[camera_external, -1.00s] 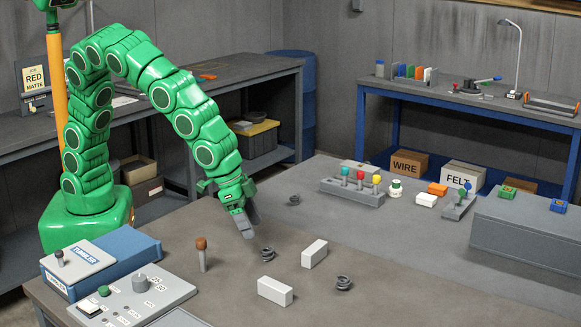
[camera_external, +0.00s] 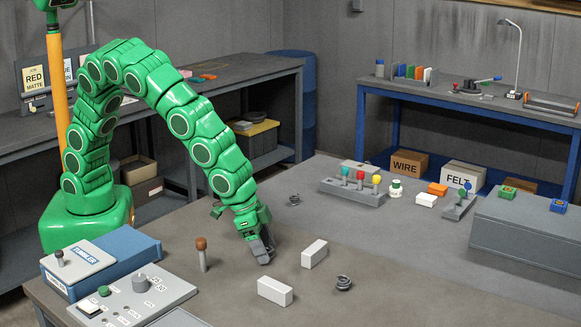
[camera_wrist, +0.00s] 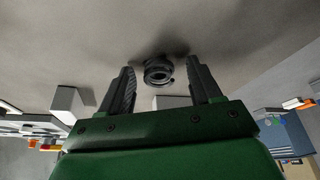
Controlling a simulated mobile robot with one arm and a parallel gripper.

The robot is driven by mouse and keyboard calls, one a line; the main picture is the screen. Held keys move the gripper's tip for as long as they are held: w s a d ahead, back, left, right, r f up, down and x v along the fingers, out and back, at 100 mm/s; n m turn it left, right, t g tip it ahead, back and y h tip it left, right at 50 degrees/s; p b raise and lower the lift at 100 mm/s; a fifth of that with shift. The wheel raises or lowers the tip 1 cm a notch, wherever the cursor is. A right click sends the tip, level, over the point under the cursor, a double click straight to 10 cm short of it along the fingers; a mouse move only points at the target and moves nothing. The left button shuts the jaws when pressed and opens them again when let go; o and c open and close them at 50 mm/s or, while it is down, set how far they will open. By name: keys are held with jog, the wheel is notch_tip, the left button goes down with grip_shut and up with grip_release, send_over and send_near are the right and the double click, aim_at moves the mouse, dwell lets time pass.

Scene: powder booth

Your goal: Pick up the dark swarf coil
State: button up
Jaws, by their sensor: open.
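My gripper (camera_external: 264,256) is low over the grey table with its fingers pointing down. In the wrist view its two fingers (camera_wrist: 160,68) are apart, with a dark coil (camera_wrist: 158,72) in the gap near the fingertips. I cannot tell whether they touch it. In the external view the gripper hides this coil. A second dark coil (camera_external: 343,283) lies on the table to the right of the gripper. A third dark coil (camera_external: 293,199) lies farther back. All the coils look similarly dark.
Two white blocks, one (camera_external: 314,254) right of the gripper and one (camera_external: 275,290) in front, stand close by. A brown-topped peg (camera_external: 202,252) stands to the left. A control panel (camera_external: 137,299) is at the front left. The right front of the table is clear.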

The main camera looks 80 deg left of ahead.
aim_at(271, 248)
jog(key=c, duration=1.1)
jog(key=shift+r, duration=0.6)
notch_tip(271, 248, up, 2)
jog(key=shift+r, duration=0.15)
jog(key=shift+s+a+r, duration=1.35)
jog(key=shift+s+r, duration=0.25)
jog(key=shift+s, duration=0.3)
jog(key=shift+s+a+r, duration=1.35)
jog(key=shift+s+r, duration=0.2)
jog(key=shift+s, duration=0.3)
jog(key=shift+s+a+r, duration=1.35)
jog(key=shift+s+r, duration=0.25)
jog(key=shift+s, duration=0.3)
